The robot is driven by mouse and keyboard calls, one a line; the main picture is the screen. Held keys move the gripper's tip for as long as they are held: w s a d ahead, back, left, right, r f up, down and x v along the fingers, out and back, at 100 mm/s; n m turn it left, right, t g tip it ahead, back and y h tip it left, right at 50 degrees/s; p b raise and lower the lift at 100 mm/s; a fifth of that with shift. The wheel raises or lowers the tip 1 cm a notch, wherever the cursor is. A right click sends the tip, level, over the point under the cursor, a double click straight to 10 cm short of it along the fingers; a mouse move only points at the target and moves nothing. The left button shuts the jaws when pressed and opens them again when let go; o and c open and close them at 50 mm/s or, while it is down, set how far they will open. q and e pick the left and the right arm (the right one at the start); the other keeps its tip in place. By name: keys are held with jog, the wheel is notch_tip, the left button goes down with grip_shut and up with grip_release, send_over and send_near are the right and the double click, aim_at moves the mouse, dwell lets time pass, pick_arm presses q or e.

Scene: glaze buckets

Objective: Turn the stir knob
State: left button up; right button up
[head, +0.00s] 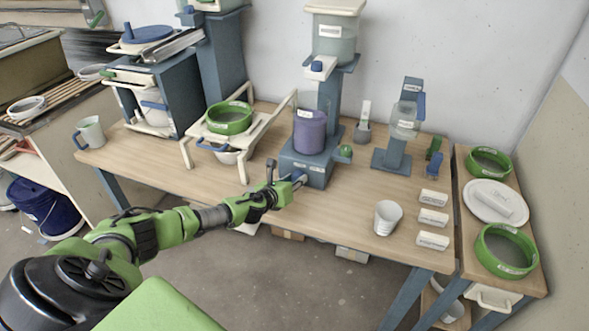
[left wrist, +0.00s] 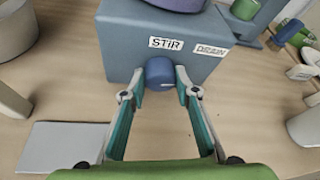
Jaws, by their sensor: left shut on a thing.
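The blue stir knob (left wrist: 160,73) is on the front face of a blue-grey machine base (head: 313,166), just below a label reading STIR. A second label beside it reads DRAIN. My left gripper (left wrist: 161,88) has its two fingertips on either side of the knob and is shut on it. In the head view my left gripper (head: 296,182) reaches the front of the base from the left, and the knob is mostly hidden there. A purple bucket (head: 310,131) stands on the base. My right gripper is not in either view.
A white cup (head: 387,217) and several labelled white blocks (head: 433,217) stand at the right on the wooden table. A green ring sieve (head: 230,118) sits on a white stand to the left. A green knob (head: 345,151) sticks out at the base's right side.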

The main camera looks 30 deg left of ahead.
pick_arm(q)
jog(key=m+y+p, duration=0.1)
jog(key=p, duration=0.1)
jog(key=m+y+p, duration=0.1)
jog(key=m+p, duration=0.1)
jog(key=p, duration=0.1)
jog(key=shift+d+r+g, duration=0.2)
jog(key=shift+r+g, duration=0.1)
jog(key=shift+w+m+y+p, duration=0.1)
jog(key=shift+m+y+p, duration=0.45)
jog(key=shift+m+y, duration=0.05)
jog(key=shift+d+f+m+y+p, duration=0.1)
jog(key=shift+f+m+y+p, duration=0.15)
jog(key=shift+m+y, duration=0.65)
jog(key=shift+m, duration=0.3)
jog(key=shift+d+f+m+y, duration=0.1)
jog(key=shift+m+y, duration=0.3)
jog(key=shift+m, duration=0.2)
jog(key=m+y+b, duration=0.2)
jog(key=m, duration=0.1)
jog(key=shift+f+m, duration=0.1)
jog(key=shift+m, duration=0.2)
jog(key=shift+y, duration=0.3)
jog(key=o, duration=1.1)
